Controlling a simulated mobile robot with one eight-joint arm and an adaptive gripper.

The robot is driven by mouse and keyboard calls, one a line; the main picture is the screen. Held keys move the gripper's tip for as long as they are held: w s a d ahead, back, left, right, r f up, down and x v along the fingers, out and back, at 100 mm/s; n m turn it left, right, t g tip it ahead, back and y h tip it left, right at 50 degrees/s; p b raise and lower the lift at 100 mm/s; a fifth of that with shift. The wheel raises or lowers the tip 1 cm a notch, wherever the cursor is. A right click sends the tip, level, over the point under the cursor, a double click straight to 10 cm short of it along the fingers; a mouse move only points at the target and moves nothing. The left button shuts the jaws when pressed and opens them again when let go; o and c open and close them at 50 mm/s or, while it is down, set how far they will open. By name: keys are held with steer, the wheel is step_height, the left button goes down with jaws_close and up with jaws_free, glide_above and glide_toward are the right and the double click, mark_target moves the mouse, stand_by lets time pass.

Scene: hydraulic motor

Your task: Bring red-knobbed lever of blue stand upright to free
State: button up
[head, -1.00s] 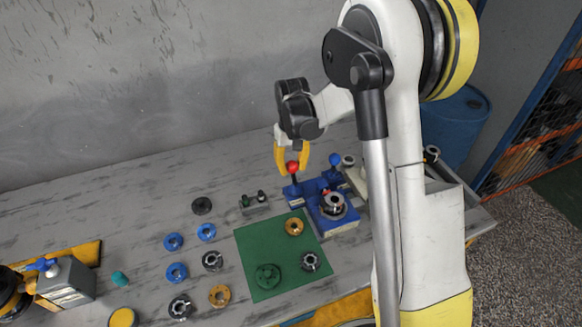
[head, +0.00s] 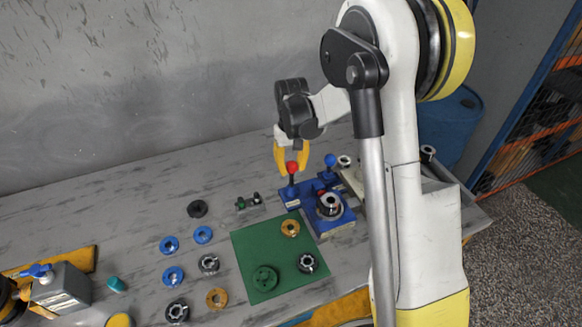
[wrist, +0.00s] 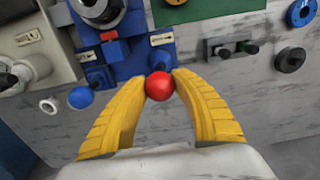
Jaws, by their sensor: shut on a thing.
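The blue stand (head: 336,224) is at the right of the table and holds a metal ring part (head: 329,204). Its red-knobbed lever (head: 291,168) stands about upright at the stand's back left. A blue-knobbed lever (head: 330,160) is to its right. My gripper (head: 291,172) has yellow fingers that come down from above around the red knob. In the wrist view, the red knob (wrist: 160,86) sits between the two fingertips of my gripper (wrist: 160,82), which are shut on it. The blue knob (wrist: 80,97) is outside the left finger. The lever's shaft is mostly hidden in the wrist view.
A green mat (head: 248,277) with several ring parts lies in front of the stand. More loose rings (head: 173,275) lie to the left. A small fixture (head: 247,202) stands left of the stand. A grey block (head: 60,287) is at far left.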

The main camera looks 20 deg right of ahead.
steer(key=shift+d, duration=0.1)
steer(key=o, duration=0.8)
steer(key=shift+d, duration=0.1)
steer(key=shift+r+p, duration=1.85)
steer(key=shift+r, duration=1.15)
steer(key=shift+r, duration=0.1)
steer(key=s+a+r+t+b, duration=0.2)
steer(key=s+r, duration=0.4)
steer(key=s, duration=0.2)
steer(key=s+a+r+t+b, duration=0.1)
steer(key=s+a+r+t, duration=0.2)
steer(key=s+r, duration=0.4)
steer(key=s, duration=0.2)
steer(key=s+f+t+b, duration=0.1)
steer(key=s, duration=0.2)
steer(key=s+a+f+t, duration=0.1)
steer(key=s, duration=0.2)
steer(key=shift+f, duration=0.2)
